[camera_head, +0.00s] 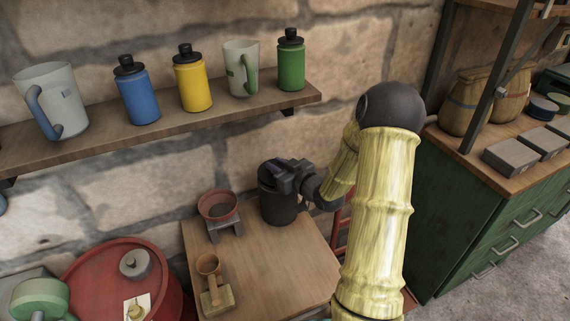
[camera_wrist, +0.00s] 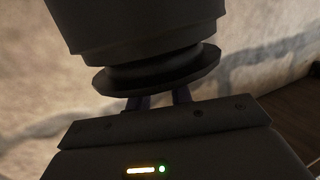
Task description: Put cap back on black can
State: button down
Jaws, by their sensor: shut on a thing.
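The black can (camera_head: 279,207) stands upright at the back right of the wooden table in the head view. My gripper (camera_head: 280,168) is directly at its top and hides most of the rim. In the wrist view, the can's dark wide body (camera_wrist: 135,25) fills the top. The black cap (camera_wrist: 158,76) shows as a dark disc between the can and my gripper (camera_wrist: 160,100). Its fingers are shut on the cap. The cap looks close against the can's mouth, but dark shading hides whether it is seated.
A wall shelf (camera_head: 160,128) with mugs and bottles runs above. A red drum (camera_head: 95,285) stands left, a green cabinet (camera_head: 475,225) right.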

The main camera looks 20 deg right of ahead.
jog(key=shift+f+b, duration=0.5)
jog(key=shift+f, duration=0.1)
dwell(0.4)
jog(key=c, duration=1.2)
grip_release()
jog(key=shift+o, duration=0.2)
jog(key=v, duration=1.7)
jog(key=shift+s+r+b, duration=0.15)
jog(key=shift+s+b, duration=0.15)
jog(key=shift+b, duration=0.05)
jog(key=shift+d, duration=0.1)
